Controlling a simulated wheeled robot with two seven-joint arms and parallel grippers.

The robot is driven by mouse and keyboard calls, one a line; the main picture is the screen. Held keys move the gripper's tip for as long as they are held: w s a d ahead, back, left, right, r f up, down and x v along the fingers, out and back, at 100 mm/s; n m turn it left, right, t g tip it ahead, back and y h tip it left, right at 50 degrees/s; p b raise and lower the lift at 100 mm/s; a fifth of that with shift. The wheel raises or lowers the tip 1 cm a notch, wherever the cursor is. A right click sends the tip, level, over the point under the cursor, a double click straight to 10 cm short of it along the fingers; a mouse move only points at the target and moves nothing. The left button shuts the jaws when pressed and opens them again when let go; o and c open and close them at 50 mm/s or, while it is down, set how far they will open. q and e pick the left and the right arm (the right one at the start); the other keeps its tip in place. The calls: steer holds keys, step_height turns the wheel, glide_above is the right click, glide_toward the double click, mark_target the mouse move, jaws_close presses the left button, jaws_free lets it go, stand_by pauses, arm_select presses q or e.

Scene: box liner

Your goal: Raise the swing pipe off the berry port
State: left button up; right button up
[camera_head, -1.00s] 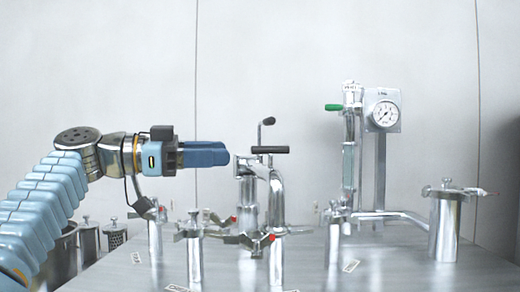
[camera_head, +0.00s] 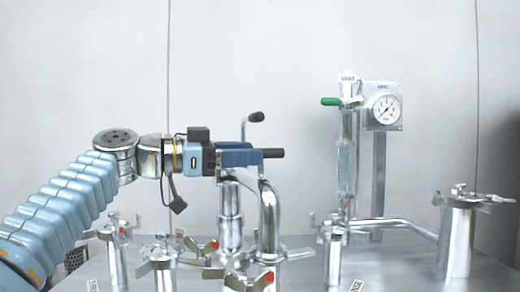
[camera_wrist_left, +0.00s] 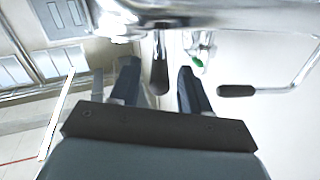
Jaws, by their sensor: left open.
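The swing pipe (camera_head: 269,205) is a shiny bent steel tube beside a thick vertical post (camera_head: 231,215). Its black handle (camera_head: 273,153) sticks out to the right past my left gripper (camera_head: 262,157) in the head view. In the left wrist view the black handle (camera_wrist_left: 159,68) lies between the two dark fingers of my left gripper (camera_wrist_left: 158,84), which are open with gaps on both sides. The pipe's lower end comes down by a port with a red-tipped clamp (camera_head: 268,277). I cannot read which port is the berry port. My right gripper is not in view.
Several steel ports with wing clamps stand on the steel table, such as one at the left (camera_head: 116,255) and a larger one at the right (camera_head: 457,240). A gauge (camera_head: 386,110) and a green-handled valve (camera_head: 331,101) rise behind. A black-knobbed crank (camera_head: 254,117) stands near the handle.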

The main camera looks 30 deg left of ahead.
arm_select(q)
steer(key=shift+x, duration=1.8)
steer(key=shift+s, duration=0.1)
jaws_close()
